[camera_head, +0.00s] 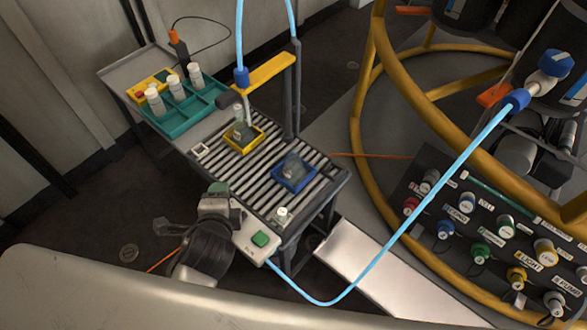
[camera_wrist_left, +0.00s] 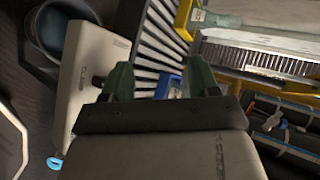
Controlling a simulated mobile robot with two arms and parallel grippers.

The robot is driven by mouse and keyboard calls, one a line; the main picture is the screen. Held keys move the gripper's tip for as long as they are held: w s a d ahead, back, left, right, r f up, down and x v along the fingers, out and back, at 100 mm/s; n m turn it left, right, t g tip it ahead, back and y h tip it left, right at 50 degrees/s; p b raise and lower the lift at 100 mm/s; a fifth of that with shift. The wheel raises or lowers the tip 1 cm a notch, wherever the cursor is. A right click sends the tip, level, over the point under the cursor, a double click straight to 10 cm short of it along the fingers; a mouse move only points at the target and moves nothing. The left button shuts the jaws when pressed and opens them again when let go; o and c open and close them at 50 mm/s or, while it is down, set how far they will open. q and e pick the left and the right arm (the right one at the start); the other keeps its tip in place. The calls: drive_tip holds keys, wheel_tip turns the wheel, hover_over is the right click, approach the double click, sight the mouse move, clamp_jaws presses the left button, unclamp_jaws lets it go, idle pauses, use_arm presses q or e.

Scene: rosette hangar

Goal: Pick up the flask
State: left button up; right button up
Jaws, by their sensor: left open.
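A small clear flask-like vessel (camera_head: 239,131) stands in a yellow tray (camera_head: 254,145) below the yellow arm of a stand. A second greyish, see-through vessel (camera_head: 292,164) sits in a blue tray (camera_head: 296,186) nearer the front right of the slatted table. I cannot tell which one the task calls the flask. My left gripper (camera_head: 218,189) is at the table's front left edge, apart from both vessels. In the left wrist view its green fingers (camera_wrist_left: 160,76) are spread with nothing held, and part of the blue tray (camera_wrist_left: 172,84) shows beyond them. My right gripper is not in view.
A teal rack (camera_head: 185,113) with white-capped bottles stands at the table's back left. A post (camera_head: 292,92) and light-blue hose rise behind the trays. A yellow ring frame (camera_head: 359,120) and connector panel stand right. Slats between trays are bare.

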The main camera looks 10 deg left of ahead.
use_arm(q)
drive_tip(key=w+d+r+m+t+h, duration=0.1)
drive_tip(key=w+d+r+m+t, duration=0.2)
drive_tip(key=m, duration=0.6)
drive_tip(key=m+t+h, duration=0.3)
drive_tip(key=m+h, duration=0.3)
drive_tip(key=m, duration=0.8)
approach(295, 148)
drive_tip(key=x, duration=0.5)
drive_tip(key=shift+w+d+r+p, duration=0.1)
drive_tip(key=shift+d+r+p, duration=0.05)
drive_tip(key=shift+r+p, duration=0.2)
drive_tip(key=shift+w+d+f, duration=0.1)
drive_tip(key=shift+w, duration=0.45)
drive_tip(key=x, duration=0.3)
drive_tip(key=shift+w+f+b, duration=0.25)
drive_tip(key=shift+f+b, duration=0.1)
drive_tip(key=shift+b, duration=0.05)
drive_tip(key=shift+w+d, duration=0.1)
drive_tip(key=shift+w, duration=0.35)
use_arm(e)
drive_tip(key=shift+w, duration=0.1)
use_arm(q)
clamp_jaws()
